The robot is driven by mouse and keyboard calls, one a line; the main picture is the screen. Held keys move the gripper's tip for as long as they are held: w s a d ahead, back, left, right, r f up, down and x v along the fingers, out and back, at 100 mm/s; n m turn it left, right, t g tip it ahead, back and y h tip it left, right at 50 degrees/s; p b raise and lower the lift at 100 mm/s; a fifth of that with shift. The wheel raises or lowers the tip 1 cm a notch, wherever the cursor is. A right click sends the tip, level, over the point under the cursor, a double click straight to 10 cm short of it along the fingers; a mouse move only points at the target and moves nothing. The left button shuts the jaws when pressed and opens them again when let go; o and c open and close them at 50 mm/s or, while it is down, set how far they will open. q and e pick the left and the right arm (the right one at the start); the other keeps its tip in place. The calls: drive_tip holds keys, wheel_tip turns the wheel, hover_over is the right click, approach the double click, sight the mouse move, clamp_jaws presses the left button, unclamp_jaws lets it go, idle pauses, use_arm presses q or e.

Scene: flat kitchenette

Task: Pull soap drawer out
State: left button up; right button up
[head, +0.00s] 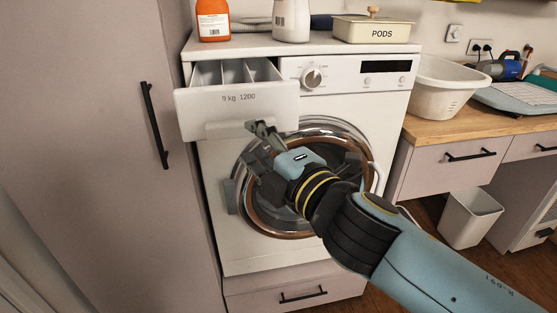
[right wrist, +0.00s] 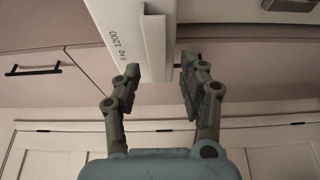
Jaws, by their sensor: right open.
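The soap drawer (head: 236,112) of the white washing machine (head: 250,250) stands out from the machine's upper left, with its open compartments showing from above. Its front is marked "9 kg 1200". My right gripper (head: 262,146) is open, just below the drawer front and before the round door. In the right wrist view the drawer front (right wrist: 122,32) reaches down toward the gap between the open fingers (right wrist: 158,70). A pale lip on it lies between the fingertips; whether they touch is unclear. My left gripper is not in view.
An orange bottle (head: 213,20), a white bottle (head: 291,20) and a PODS box (head: 372,31) stand on the machine. A tall cabinet (head: 100,100) is close on the left. A white basin (head: 440,88) sits on the wooden counter at right, with a bin (head: 469,218) below.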

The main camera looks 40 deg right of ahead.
drive_tip(key=s+a, duration=0.1)
drive_tip(key=s, duration=0.7)
drive_tip(key=shift+a, duration=0.1)
drive_tip(key=shift+w, duration=0.1)
idle(0.3)
drive_tip(key=w+f+m+g+b, duration=0.3)
drive_tip(key=f+g+b, duration=0.1)
drive_tip(key=f, duration=1.8)
drive_tip(key=s+d+f+m+g+b, duration=0.1)
drive_tip(key=s+f+m+g, duration=0.15)
drive_tip(key=f, duration=0.75)
drive_tip(key=s+d+f+m+g, duration=0.2)
drive_tip(key=s+f, duration=0.2)
drive_tip(key=f, duration=0.6)
drive_tip(key=s+f+m+g, duration=0.2)
drive_tip(key=s+f, duration=0.4)
drive_tip(key=s, duration=0.3)
drive_tip(key=s+f+m+g+y, duration=0.1)
drive_tip(key=s+f+m+g, duration=0.2)
drive_tip(key=s+f, duration=0.3)
drive_tip(key=s+f+m+g+y+b, duration=0.1)
drive_tip(key=s+f+m+g, duration=0.2)
drive_tip(key=s, duration=0.9)
wheel_tip(320, 180, down, 3)
drive_tip(key=shift+s+d+f, duration=0.1)
drive_tip(key=shift+s+d, duration=0.2)
